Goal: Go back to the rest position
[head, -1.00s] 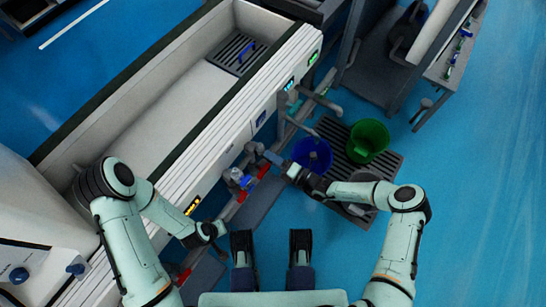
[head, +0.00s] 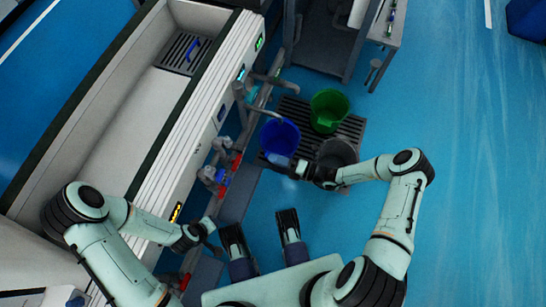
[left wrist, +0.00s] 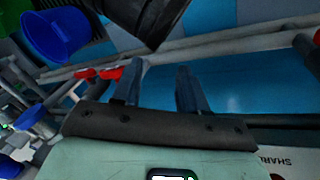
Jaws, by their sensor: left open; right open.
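My left gripper (head: 217,240) is low beside the white trough unit, partly hidden by its own wrist. In the left wrist view its two dark fingers (left wrist: 158,88) stand apart with nothing between them. My right gripper (head: 292,168) is at the near side of the blue bucket (head: 279,137), in front of the grey bucket. It is open and small in the picture; I cannot tell if it touches the blue bucket. The blue bucket also shows in the left wrist view (left wrist: 55,35).
Red-handled valves (head: 222,175) and pipes run along the trough unit (head: 110,130). A green bucket (head: 328,110) and a grey bucket (head: 337,153) stand on the dark floor grate (head: 292,105). A grey rack (head: 327,40) stands beyond. Blue floor to the right is clear.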

